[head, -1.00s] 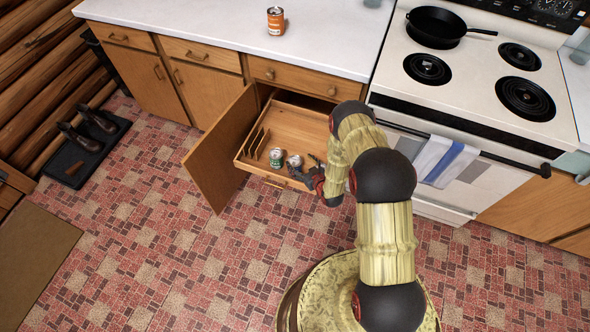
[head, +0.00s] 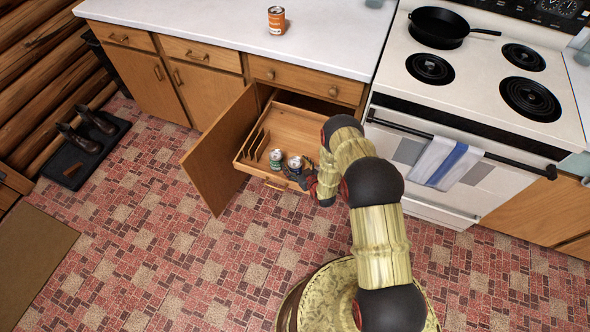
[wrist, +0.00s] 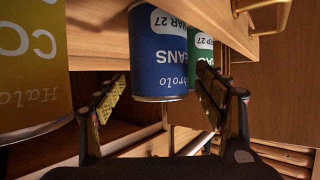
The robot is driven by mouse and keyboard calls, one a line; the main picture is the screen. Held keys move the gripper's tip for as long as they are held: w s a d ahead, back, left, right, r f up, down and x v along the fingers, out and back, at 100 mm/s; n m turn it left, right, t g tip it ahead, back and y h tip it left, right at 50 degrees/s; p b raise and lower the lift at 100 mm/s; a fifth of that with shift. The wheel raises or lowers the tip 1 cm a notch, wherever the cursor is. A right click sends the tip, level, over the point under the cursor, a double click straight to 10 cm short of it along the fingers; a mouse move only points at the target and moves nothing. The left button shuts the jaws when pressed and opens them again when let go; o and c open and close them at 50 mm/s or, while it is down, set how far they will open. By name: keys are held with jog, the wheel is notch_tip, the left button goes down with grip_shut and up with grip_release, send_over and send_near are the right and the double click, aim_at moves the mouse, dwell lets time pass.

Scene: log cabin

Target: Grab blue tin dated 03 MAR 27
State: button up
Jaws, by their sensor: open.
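The blue tin (wrist: 158,55) is in the middle of the wrist view, upside down there, with "MAR 27" partly readable; the day is cut off. In the head view the blue tin (head: 295,164) stands in the pulled-out wooden drawer (head: 245,158), near its front. My gripper (wrist: 160,92) is open, its fingers apart on either side of the blue tin's lower end in the picture. I cannot tell if they touch it. In the head view my gripper (head: 308,177) is right beside the tin. A green tin (wrist: 204,48), partly hidden and marked "27", stands close to the blue one.
The green tin also shows in the head view (head: 276,158). A yellow tin (wrist: 30,65) fills the wrist view's left edge. An open cabinet door (head: 215,155) flanks the drawer on the left. An orange tin (head: 276,20) stands on the counter (head: 215,18). The stove (head: 400,105) is at right.

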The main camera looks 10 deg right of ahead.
jog(key=c, duration=0.3)
jog(key=shift+w, duration=0.1)
jog(key=c, duration=1.3)
